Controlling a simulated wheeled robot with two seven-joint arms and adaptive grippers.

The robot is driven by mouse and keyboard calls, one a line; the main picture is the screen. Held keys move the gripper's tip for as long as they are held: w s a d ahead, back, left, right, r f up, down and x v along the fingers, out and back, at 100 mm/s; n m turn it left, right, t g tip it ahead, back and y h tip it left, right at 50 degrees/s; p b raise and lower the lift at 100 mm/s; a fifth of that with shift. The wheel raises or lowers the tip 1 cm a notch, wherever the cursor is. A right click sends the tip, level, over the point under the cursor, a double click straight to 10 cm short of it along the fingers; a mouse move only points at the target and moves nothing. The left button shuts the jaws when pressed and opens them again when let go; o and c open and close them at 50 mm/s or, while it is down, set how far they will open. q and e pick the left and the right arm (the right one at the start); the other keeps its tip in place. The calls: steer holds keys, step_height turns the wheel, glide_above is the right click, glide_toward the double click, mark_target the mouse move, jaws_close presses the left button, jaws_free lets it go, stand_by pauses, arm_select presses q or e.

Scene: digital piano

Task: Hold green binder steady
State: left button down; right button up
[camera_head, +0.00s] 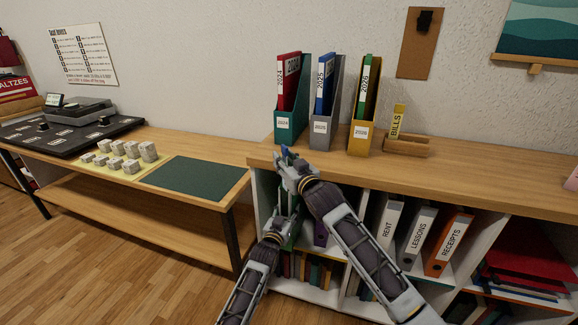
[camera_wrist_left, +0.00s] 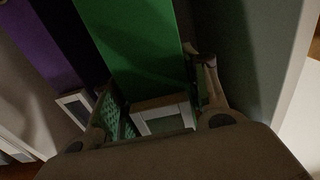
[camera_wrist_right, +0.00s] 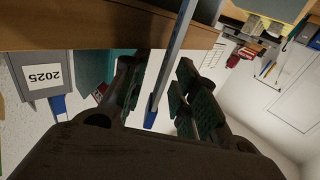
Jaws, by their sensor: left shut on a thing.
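The green binder (camera_wrist_left: 135,40) stands in the shelf compartment under the counter, filling the top middle of the left wrist view. In the head view my arms hide most of it. My left gripper (camera_wrist_left: 165,100) is shut on its lower part, around a pale-framed label. My right gripper (camera_head: 285,160) is at the counter's front edge, above the left one. In the right wrist view its fingers (camera_wrist_right: 160,95) are apart. A thin grey-blue bar (camera_wrist_right: 172,60) runs between them, with no clear contact; I cannot tell what it is.
A teal file holder (camera_head: 289,130), a grey one (camera_head: 322,133) and a yellow one (camera_head: 361,138) stand on the counter just behind my right gripper. White and orange binders (camera_head: 447,245) stand in the shelf to the right. A purple binder (camera_wrist_left: 45,40) is beside the green one.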

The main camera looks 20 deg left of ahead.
steer(key=v, duration=1.2)
stand_by(0.6)
steer(key=shift+s, duration=0.1)
stand_by(0.4)
arm_select(q)
steer(key=c, duration=0.7)
jaws_free()
arm_select(e)
steer(key=shift+r, duration=0.1)
arm_select(q)
steer(key=s+p, duration=0.5)
steer(key=s, duration=0.1)
steer(key=shift+a, duration=0.15)
arm_select(e)
steer(key=shift+r, duration=2.45)
arm_select(q)
steer(key=shift+s, duration=0.1)
